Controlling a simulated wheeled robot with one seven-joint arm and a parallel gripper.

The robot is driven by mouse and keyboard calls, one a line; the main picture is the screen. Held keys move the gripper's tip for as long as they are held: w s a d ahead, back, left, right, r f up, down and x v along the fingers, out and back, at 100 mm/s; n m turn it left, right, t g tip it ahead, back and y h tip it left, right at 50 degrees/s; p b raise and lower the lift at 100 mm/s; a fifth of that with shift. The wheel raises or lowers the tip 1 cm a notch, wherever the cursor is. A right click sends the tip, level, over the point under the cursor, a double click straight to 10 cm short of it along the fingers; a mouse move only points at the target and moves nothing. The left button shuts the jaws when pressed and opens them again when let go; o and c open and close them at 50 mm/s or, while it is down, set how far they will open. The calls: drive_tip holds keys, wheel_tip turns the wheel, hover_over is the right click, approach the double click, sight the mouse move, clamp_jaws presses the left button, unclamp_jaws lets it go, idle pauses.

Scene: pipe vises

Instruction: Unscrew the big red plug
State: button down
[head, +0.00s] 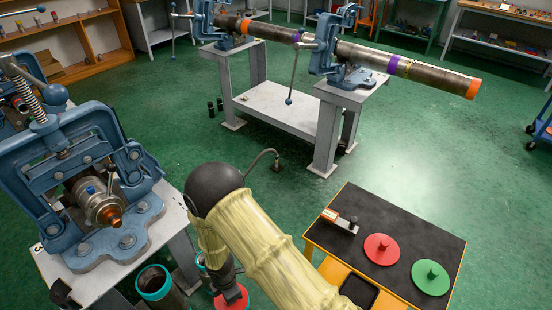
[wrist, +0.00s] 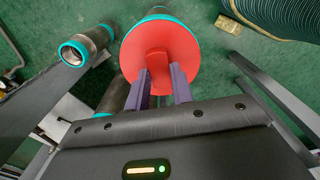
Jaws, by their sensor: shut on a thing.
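The big red plug (wrist: 132,54) is a round red disc with a raised grip bar in its middle. It sits at the end of a pipe with a teal rim (wrist: 160,12) in the wrist view. My gripper (wrist: 160,84) has its purple fingers on both sides of the grip bar and is shut on it. In the head view the red plug (head: 235,300) shows at the bottom edge, partly hidden by my arm and gripper. How far the plug is screwed in cannot be seen.
An open pipe with a teal rim (wrist: 75,52) stands beside it; its rim also shows in the head view (head: 154,283). A blue vise (head: 75,165) stands at left. A black-topped table (head: 350,210) at right holds another red disc (head: 381,249) and a green disc (head: 431,278).

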drive_tip(key=n, duration=0.4)
drive_tip(key=shift+r+p, duration=0.1)
drive_tip(key=shift+p, duration=0.2)
drive_tip(key=n, duration=0.3)
drive_tip(key=n+p, duration=0.1)
drive_tip(key=n, duration=0.4)
drive_tip(key=shift+p, duration=0.3)
drive_tip(key=shift+n, duration=1.2)
drive_tip(key=c, duration=1.3)
unclamp_jaws()
